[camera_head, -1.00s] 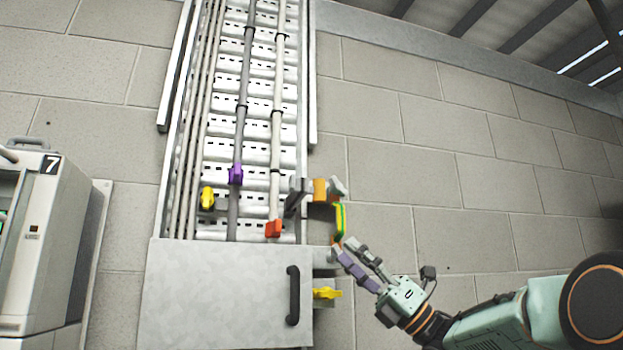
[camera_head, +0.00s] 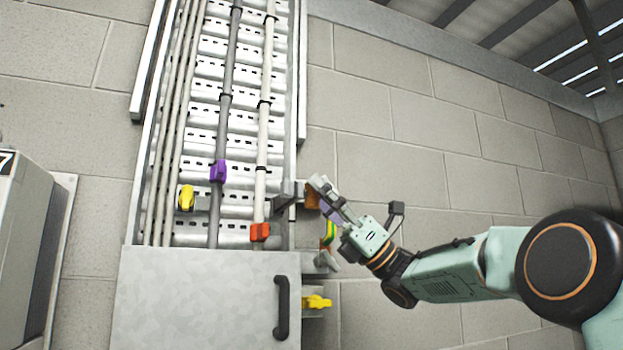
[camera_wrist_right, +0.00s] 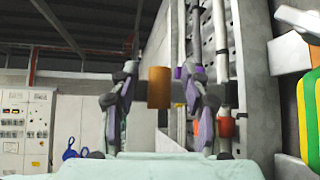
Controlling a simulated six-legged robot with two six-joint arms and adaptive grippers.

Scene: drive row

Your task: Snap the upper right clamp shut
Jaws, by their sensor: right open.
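An orange-brown block (camera_head: 312,196), which I take as part of the upper right clamp, sits by a dark grey bracket (camera_head: 285,194) on the right side of the cable tray. My right gripper (camera_head: 321,200) is open at this block and partly covers it in the head view. In the right wrist view the orange-brown block (camera_wrist_right: 159,87) shows between the two open fingers (camera_wrist_right: 159,105). I cannot tell whether they touch it, nor whether the clamp is open or shut. A green-and-yellow strip (camera_head: 328,232) hangs below, partly hidden by my gripper. My left gripper is not in view.
The metal cable tray (camera_head: 208,120) carries grey and white cables with purple (camera_head: 217,170), yellow (camera_head: 186,197) and red-orange (camera_head: 260,232) pieces. Below is a grey panel (camera_head: 200,310) with a black handle (camera_head: 282,308) and a yellow lever (camera_head: 317,302) beside it. The wall at right is bare.

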